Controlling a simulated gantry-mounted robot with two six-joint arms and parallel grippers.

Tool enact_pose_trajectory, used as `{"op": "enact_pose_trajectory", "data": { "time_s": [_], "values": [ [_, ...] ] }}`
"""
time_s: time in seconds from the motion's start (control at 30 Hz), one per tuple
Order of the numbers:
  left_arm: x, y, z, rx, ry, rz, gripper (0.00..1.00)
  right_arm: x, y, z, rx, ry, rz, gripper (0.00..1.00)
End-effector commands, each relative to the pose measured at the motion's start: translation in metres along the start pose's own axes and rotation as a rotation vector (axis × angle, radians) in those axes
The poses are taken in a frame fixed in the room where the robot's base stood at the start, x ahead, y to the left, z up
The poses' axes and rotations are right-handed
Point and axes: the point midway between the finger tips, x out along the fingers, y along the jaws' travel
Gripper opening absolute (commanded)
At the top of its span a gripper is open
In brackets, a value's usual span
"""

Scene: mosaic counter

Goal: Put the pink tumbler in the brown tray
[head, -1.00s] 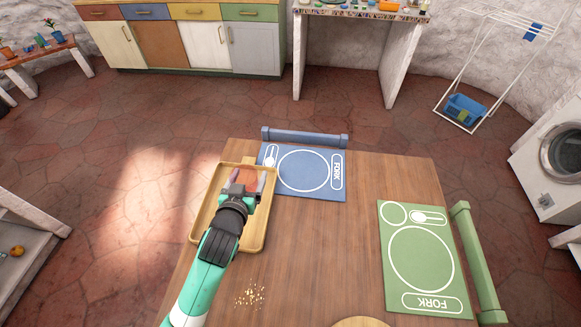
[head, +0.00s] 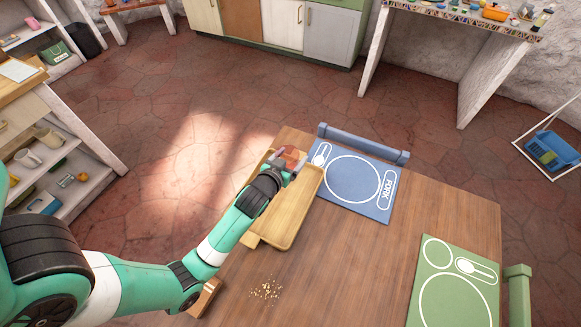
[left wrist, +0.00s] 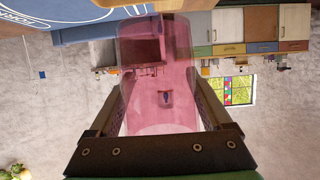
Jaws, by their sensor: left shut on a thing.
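The pink tumbler (left wrist: 158,75), clear pink and see-through, is between the two fingers of my left gripper (left wrist: 158,112) in the left wrist view. In the head view my left gripper (head: 290,160) is shut on the tumbler (head: 292,154), which shows as a small reddish shape, partly covered by the gripper. They are over the far end of the brown tray (head: 309,200), a light wooden tray on the table. I cannot tell how high the tumbler is above the tray's floor. My arm hides part of the tray. My right gripper is not in view.
A blue placemat (head: 378,205) lies right of the tray, and a green placemat (head: 432,308) is nearer at the right. Crumbs (head: 266,289) lie in front of the tray. The table's middle (head: 350,250) is clear. Shelves (head: 75,165) stand at the left.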

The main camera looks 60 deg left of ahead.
Motion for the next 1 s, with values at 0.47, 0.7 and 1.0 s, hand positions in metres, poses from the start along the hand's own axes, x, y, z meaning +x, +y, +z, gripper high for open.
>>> {"op": "enact_pose_trajectory", "data": {
  "time_s": [0.47, 0.7, 1.0],
  "values": [
    [0.081, -0.02, 0.035, 0.001, 0.002, 0.001, 0.0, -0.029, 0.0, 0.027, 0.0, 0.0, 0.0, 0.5],
    [0.097, -0.022, 0.061, 0.002, -0.001, 0.0, 0.0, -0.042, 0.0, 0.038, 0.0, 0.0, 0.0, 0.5],
    [0.099, -0.022, 0.067, 0.001, 0.002, 0.001, 0.0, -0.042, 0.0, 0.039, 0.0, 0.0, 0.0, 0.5]
  ]
}}
